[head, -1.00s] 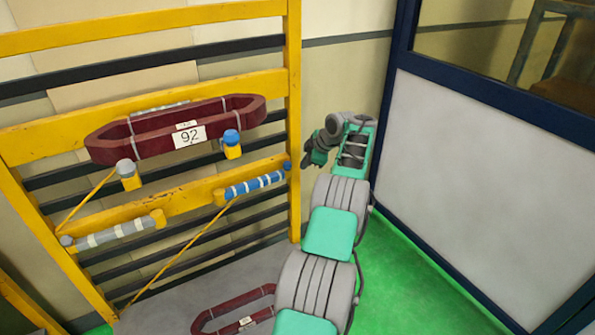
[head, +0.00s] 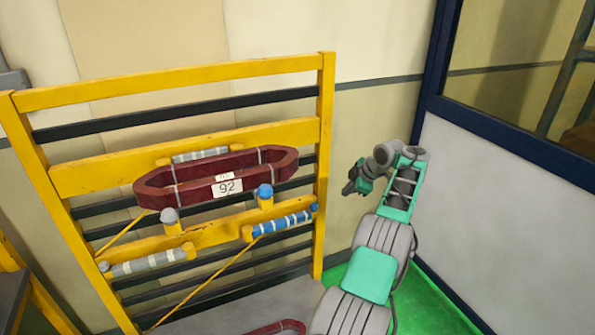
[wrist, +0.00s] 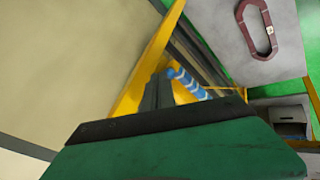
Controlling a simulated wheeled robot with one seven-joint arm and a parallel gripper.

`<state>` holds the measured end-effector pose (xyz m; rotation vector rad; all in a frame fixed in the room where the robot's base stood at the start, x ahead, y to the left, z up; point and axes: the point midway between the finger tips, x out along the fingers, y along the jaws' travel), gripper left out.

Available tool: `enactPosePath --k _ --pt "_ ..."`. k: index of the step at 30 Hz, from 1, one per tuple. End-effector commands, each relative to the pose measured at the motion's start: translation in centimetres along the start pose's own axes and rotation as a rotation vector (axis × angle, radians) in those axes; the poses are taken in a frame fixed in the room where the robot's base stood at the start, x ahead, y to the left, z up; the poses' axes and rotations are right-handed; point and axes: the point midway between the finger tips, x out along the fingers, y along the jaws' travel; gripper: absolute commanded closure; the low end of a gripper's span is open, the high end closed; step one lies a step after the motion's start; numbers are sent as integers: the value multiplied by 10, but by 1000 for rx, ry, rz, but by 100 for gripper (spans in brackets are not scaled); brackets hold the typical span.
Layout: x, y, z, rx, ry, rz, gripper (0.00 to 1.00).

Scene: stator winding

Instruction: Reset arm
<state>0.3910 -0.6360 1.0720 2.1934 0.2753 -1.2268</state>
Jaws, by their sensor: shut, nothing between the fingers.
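My gripper (head: 352,187) is raised to the right of the yellow rack (head: 326,150), apart from it, at the end of my green and grey arm. It is small in the head view. In the wrist view my gripper (wrist: 158,92) shows dark fingers close together with nothing between them. The blue wrapped bar (wrist: 190,84) of the rack is beyond the fingers there. A dark red coil (head: 228,188) labelled 92 rests on the rack's supports.
A second dark red coil (wrist: 257,28) lies on the grey surface (wrist: 229,55) at the rack's foot. A blue-framed partition (head: 432,105) stands to the right of my arm. The beige wall (head: 375,45) is behind. Green floor (head: 435,300) shows at the lower right.

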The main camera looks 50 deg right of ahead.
Motion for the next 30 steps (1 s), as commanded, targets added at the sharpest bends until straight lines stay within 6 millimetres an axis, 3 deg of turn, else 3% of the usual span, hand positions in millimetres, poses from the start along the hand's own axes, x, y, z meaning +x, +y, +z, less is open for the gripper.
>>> enactPosePath --k 5,7,8,11,15,18,20,24,30 --pt "0 0 0 144 1 1 100" --pt "0 8 9 342 -19 26 100" --pt "11 2 22 479 -36 19 100" --pt "54 -44 56 817 -93 -55 100" --pt "97 -124 86 1169 -206 -166 100" --pt "95 -184 93 1422 -336 -213 100" --pt "88 -216 78 1524 -419 -232 100" --pt "56 -284 11 1619 -609 -242 100" --pt "-1 -367 -91 1489 -745 -203 100"
